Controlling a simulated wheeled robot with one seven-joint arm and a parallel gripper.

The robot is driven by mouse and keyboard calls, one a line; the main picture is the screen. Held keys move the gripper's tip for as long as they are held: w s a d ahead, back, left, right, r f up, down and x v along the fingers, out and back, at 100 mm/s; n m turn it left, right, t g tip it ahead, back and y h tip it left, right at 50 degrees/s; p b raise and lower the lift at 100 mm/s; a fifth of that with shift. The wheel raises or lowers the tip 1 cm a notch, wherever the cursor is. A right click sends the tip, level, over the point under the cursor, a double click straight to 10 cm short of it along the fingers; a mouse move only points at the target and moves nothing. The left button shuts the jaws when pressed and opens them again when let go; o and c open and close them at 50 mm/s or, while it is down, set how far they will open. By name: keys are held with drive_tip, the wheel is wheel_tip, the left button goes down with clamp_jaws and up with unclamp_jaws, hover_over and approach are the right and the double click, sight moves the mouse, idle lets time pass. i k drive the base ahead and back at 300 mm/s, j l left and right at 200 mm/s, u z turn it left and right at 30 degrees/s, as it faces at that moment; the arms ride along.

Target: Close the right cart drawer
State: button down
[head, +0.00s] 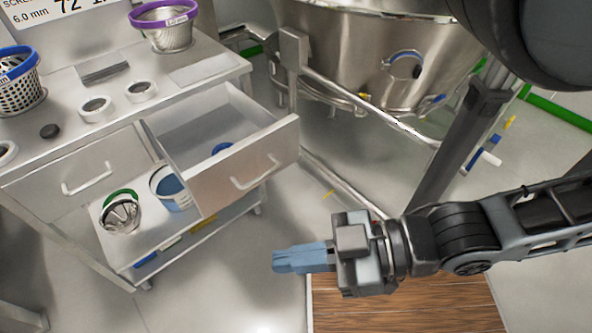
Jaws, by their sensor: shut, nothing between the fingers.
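The right cart drawer (243,177) is pulled out of the metal cart (205,66), and its inside shows from above. A small blue item (221,148) lies in it, partly hidden by the drawer front. The drawer front carries a bar handle (257,172). My gripper (275,260) is shut and empty, with blue fingers pointing left. In the picture it is below and slightly right of the drawer front, apart from it.
The left drawer (78,172) is shut. The lower shelf holds a green-rimmed basket (121,212) and a blue-and-white tub (172,189). Mesh baskets (165,27) and rings (96,108) stand on the cart top. A large steel vessel (350,50) stands behind on the right.

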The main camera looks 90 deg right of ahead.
sight(186, 132)
drive_tip(key=k+j, duration=0.2)
drive_tip(key=j, duration=0.15)
drive_tip(key=k+j, duration=0.15)
drive_tip(key=j, duration=0.25)
drive_tip(key=k+j, duration=0.2)
drive_tip(key=j, duration=0.15)
drive_tip(key=i+l, duration=0.15)
drive_tip(key=l, duration=0.2)
